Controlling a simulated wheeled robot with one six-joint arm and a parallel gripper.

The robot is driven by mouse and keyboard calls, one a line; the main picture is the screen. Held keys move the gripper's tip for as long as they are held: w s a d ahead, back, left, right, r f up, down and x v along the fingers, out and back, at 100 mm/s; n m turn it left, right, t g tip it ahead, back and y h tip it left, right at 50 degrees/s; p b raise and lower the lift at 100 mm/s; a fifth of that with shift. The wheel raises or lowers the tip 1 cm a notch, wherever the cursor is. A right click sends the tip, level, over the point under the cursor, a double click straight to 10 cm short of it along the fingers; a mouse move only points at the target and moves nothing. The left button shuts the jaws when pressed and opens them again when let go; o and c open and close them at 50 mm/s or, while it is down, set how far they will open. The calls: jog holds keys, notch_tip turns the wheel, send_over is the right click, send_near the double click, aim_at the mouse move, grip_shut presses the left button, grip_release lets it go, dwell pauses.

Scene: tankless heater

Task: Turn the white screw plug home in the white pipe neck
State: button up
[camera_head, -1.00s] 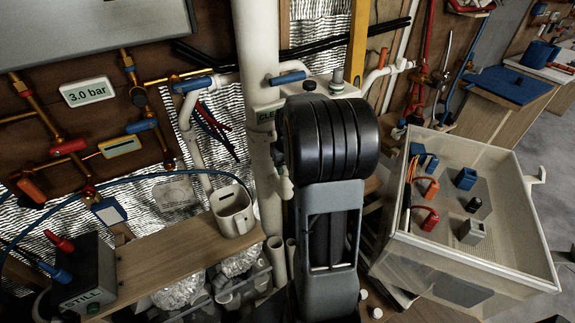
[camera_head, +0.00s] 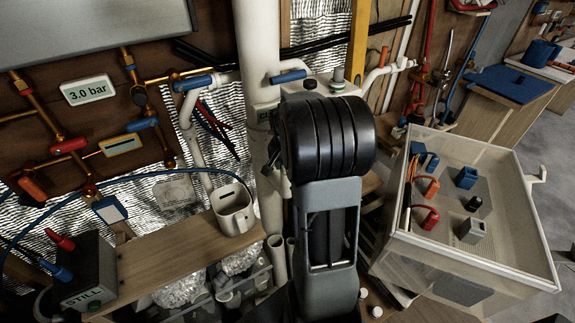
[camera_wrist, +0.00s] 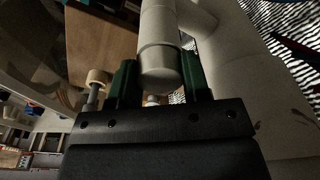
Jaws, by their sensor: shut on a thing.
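In the wrist view, my gripper (camera_wrist: 159,76) has its two green fingers on either side of a white cylindrical end piece, which I take to be the white screw plug (camera_wrist: 160,68). The fingers are shut on it. Right behind it, in line, is the white pipe neck (camera_wrist: 158,22), joined to a thicker white pipe. A seam shows between plug and neck; how deep the plug sits cannot be told. In the head view, my black wrist joint and arm hide the plug and the fingers.
In the head view, a thick white vertical pipe (camera_head: 257,50) stands just behind my wrist.

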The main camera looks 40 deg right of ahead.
jog(key=m, duration=0.3)
jog(key=shift+w, duration=0.1)
jog(key=o, duration=0.5)
jog(key=shift+r+m, duration=0.1)
jog(key=shift+m, duration=0.4)
jog(key=shift+c, duration=0.2)
jog(key=o, duration=0.5)
jog(key=r, duration=0.4)
jog(key=a+r, duration=0.1)
jog(key=r, duration=0.8)
jog(key=shift+s+a+r, duration=0.3)
jog(key=shift+r, duration=0.05)
